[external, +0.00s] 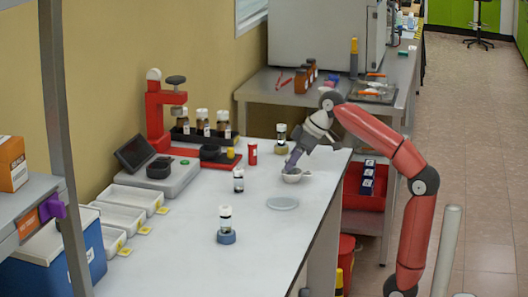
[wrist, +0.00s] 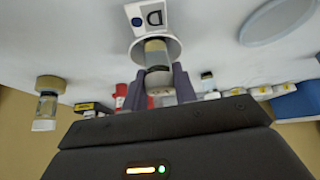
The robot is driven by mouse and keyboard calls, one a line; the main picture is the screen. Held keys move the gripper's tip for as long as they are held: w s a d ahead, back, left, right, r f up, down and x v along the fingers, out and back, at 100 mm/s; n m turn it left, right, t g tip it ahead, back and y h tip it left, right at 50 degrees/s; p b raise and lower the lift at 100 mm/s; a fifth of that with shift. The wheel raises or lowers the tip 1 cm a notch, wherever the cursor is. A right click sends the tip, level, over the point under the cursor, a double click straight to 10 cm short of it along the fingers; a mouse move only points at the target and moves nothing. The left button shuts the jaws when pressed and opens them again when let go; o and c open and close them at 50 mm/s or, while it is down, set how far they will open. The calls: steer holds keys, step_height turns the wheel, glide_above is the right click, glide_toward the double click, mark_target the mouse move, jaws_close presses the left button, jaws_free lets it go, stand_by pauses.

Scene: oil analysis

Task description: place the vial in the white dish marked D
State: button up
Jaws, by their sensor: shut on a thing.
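A white label with a D (wrist: 149,17) is beside the dish.
A pale round disc (external: 282,203) lies in front of the dish. Other vials stand to the left (external: 238,182), on a blue base (external: 225,226) and behind (external: 281,140). White trays (external: 122,218) and a scale (external: 160,172) are farther left. The white table's front is clear.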

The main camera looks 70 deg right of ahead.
steer(key=shift+f, duration=0.15)
steer(key=o, duration=1)
steer(key=shift+s+r, duration=0.1)
steer(key=shift+r, duration=0.3)
steer(key=p+v, duration=0.3)
steer(key=v, duration=0.8)
steer(key=shift+s+r, duration=0.2)
